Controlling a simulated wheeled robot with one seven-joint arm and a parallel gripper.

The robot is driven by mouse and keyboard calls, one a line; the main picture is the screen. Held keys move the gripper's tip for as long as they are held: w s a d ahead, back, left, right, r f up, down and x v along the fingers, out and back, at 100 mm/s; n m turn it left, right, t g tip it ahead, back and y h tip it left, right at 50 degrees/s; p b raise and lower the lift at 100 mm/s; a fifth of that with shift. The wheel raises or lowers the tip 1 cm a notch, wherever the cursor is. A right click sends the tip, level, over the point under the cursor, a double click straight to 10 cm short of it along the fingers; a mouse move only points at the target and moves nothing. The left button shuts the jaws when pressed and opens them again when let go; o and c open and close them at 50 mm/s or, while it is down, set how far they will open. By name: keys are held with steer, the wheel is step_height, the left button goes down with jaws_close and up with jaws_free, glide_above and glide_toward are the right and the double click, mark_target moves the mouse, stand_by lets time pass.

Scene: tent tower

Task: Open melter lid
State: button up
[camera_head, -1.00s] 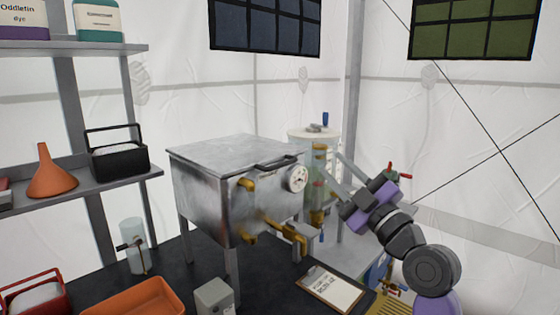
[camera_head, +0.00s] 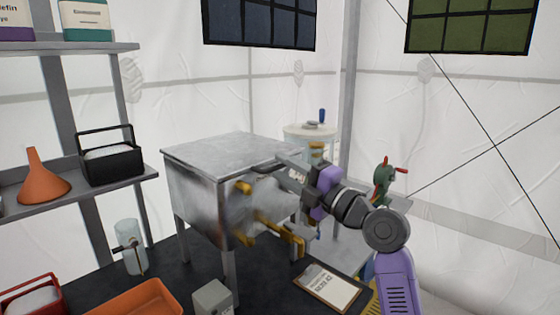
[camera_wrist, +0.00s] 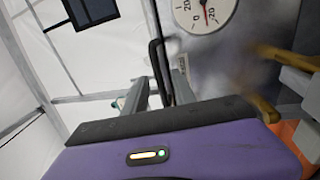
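The melter (camera_head: 205,200) is a grey metal box on legs, and its flat lid (camera_head: 225,150) is shut. The dark lid handle (camera_head: 263,168) is at the lid's front edge, partly hidden by my gripper. My gripper (camera_head: 283,162) reaches in from the right to the handle. In the wrist view the black handle (camera_wrist: 155,58) runs down between the two fingers of my gripper (camera_wrist: 162,85). The fingers look apart, one on each side of it; I cannot tell whether they touch it. The melter's round dial (camera_wrist: 205,10) shows at the top of the wrist view.
Yellow valve parts (camera_head: 280,232) stick out of the melter's front. A clipboard (camera_head: 328,287), an orange tray (camera_head: 135,300) and a grey box (camera_head: 212,298) lie on the dark table. A shelf (camera_head: 100,191) stands left. A white-topped tank (camera_head: 310,131) is behind.

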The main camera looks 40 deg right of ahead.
steer(key=shift+w+r, duration=0.1)
steer(key=shift+w, duration=0.65)
jaws_close()
stand_by(0.9)
